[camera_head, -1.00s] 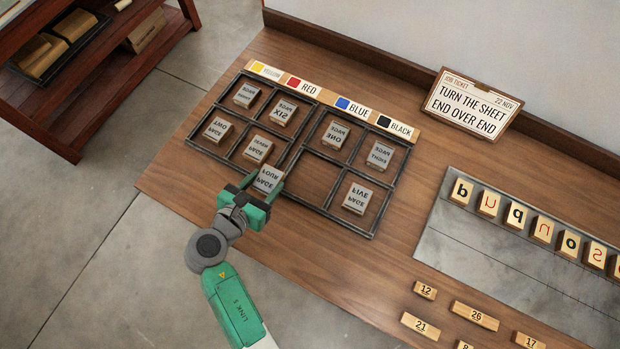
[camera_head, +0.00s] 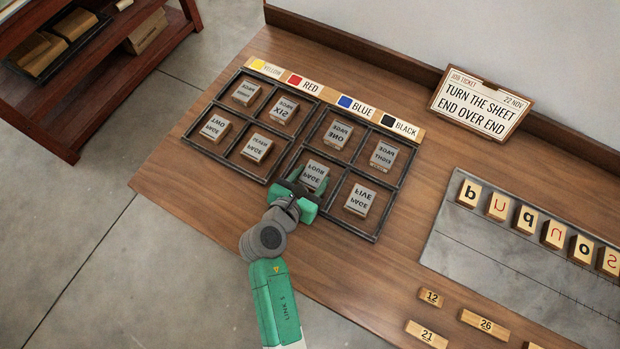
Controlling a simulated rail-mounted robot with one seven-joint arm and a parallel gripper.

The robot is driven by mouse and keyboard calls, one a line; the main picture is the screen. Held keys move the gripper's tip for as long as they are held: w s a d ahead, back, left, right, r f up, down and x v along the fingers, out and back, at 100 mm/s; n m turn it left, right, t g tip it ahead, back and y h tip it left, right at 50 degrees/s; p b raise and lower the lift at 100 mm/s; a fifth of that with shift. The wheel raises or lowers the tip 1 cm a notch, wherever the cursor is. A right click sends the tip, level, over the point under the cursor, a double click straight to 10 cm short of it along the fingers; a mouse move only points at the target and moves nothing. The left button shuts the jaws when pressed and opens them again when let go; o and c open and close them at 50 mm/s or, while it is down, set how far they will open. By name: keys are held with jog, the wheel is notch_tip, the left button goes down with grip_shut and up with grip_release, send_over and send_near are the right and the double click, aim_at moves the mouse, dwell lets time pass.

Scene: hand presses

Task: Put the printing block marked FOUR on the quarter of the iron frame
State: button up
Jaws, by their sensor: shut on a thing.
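The printing block marked FOUR (camera_head: 315,174) is grey, with mirrored lettering, in the head view. My gripper (camera_head: 309,189) is shut on its near side. The block is over the lower-left compartment of the right half of the iron frame (camera_head: 338,226). I cannot tell whether it touches the bottom or hangs just above. The iron frame has two halves of four compartments, lying on the wooden bench. My gripper hides the near edge of the block and part of the frame's near bar.
The other compartments hold blocks, including FIVE (camera_head: 360,199) just right, ONE (camera_head: 338,135) behind and THREE (camera_head: 383,155). A colour strip (camera_head: 335,99) runs along the back. A job ticket (camera_head: 482,103) stands at right, near a grey plate (camera_head: 450,233) with letter blocks.

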jog(key=shift+f, duration=0.15)
jog(key=o, duration=1)
jog(key=shift+r, duration=0.2)
jog(key=p+v, duration=0.3)
jog(key=v, duration=0.9)
jog(key=shift+p, duration=0.3)
